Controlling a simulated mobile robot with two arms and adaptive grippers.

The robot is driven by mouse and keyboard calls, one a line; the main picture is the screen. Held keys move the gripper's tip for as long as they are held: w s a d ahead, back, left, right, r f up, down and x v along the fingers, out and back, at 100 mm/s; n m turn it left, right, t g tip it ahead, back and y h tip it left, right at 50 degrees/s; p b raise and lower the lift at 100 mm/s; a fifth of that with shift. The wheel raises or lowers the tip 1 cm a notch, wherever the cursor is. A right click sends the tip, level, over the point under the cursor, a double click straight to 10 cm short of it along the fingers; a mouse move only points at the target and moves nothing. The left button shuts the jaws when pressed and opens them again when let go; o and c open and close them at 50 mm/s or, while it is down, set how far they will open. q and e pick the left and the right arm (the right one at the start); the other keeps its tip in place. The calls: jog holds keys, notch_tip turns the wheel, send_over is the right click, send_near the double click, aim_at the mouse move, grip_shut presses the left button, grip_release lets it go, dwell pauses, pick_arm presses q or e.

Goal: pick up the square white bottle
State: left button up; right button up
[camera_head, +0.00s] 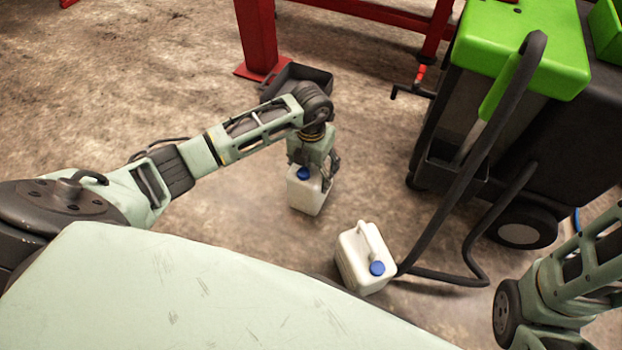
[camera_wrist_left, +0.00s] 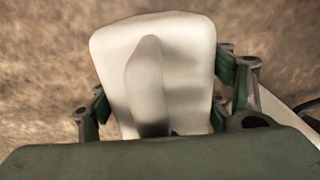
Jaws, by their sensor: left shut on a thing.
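A square white bottle (camera_head: 306,196) with a blue cap is upright at the middle of the head view, below my left wrist. My left gripper (camera_head: 315,172) points down and is shut on this bottle, with a finger on either side. The left wrist view shows the bottle (camera_wrist_left: 190,65) filling the middle, its raised handle ridge between the green fingers. I cannot tell whether its base touches the floor. My right arm shows at the right edge of the head view; its gripper is out of the picture.
A second white jug (camera_head: 352,262) with a handle and blue cap stands nearer, to the right. A green and black machine (camera_head: 520,50) with wheels and a looping black hose or bar (camera_head: 440,215) is on the right. A dark tray (camera_head: 318,76) lies beside a red post (camera_head: 257,35).

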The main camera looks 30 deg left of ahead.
pick_arm(q)
jog(key=c, duration=0.7)
jog(key=shift+w+r, duration=0.1)
jog(key=shift+r, duration=0.05)
jog(key=shift+c, duration=0.4)
